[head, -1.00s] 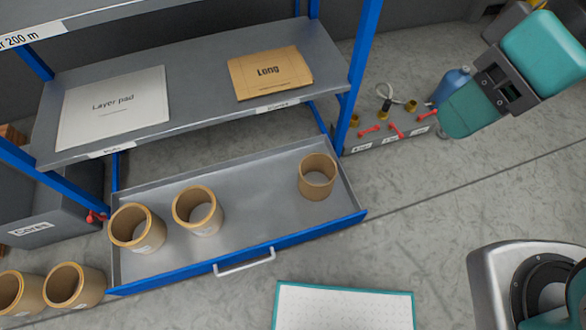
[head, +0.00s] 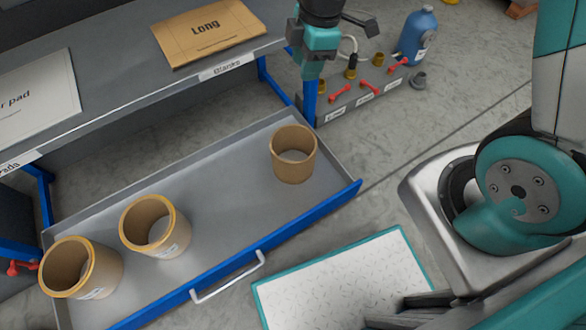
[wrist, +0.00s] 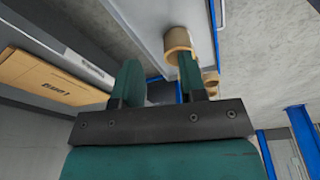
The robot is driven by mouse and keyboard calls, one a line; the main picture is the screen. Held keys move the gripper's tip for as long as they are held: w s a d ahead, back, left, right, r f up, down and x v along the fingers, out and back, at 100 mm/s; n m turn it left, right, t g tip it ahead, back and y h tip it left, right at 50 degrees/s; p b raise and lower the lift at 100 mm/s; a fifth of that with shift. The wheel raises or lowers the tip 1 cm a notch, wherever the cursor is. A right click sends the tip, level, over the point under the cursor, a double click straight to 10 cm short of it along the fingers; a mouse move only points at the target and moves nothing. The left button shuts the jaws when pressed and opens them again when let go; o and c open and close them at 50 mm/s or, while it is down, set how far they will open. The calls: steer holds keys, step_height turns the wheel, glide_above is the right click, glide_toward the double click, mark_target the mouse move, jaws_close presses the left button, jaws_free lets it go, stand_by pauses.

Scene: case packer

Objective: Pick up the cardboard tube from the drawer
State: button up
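The drawer (head: 225,175) is pulled out, grey inside with a blue front. It holds three upright tan cardboard tubes: one alone at the right end (head: 293,171), one left of the middle (head: 177,236) and one at the left end (head: 106,268). My gripper (head: 312,76) is beyond the drawer's right end in the head view, above and behind the right tube and apart from it. In the wrist view my gripper (wrist: 160,78) has its two teal fingers apart, with nothing between them. A tube (wrist: 177,40) shows there beyond the right finger, partly hidden by it.
A shelf above the drawer holds a "Long" cardboard blank (head: 208,38) and a white pad (head: 38,95). Blue posts frame the shelf. A rail with red handles (head: 372,90) and a blue bottle (head: 417,38) stand right of it. A white, teal-edged board (head: 345,280) lies in front.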

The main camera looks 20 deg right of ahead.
mark_target(312, 154)
steer(key=w+d+f+n+b, duration=0.1)
steer(key=f+b, duration=0.5)
steer(key=f, duration=0.9)
steer(key=w+d+f+n+h+b, duration=0.1)
steer(key=d+f+n+b, duration=0.2)
steer(key=f+b, duration=0.4)
steer(key=w+d+f+n+h+b, duration=0.1)
steer(key=f+b, duration=0.5)
steer(key=f, duration=1.9)
steer(key=shift+w+d+f+n+b, duration=0.1)
steer(key=shift+w+d+n+b, duration=0.35)
steer(key=shift+n, duration=0.75)
steer(key=shift+w, duration=0.2)
jaws_close()
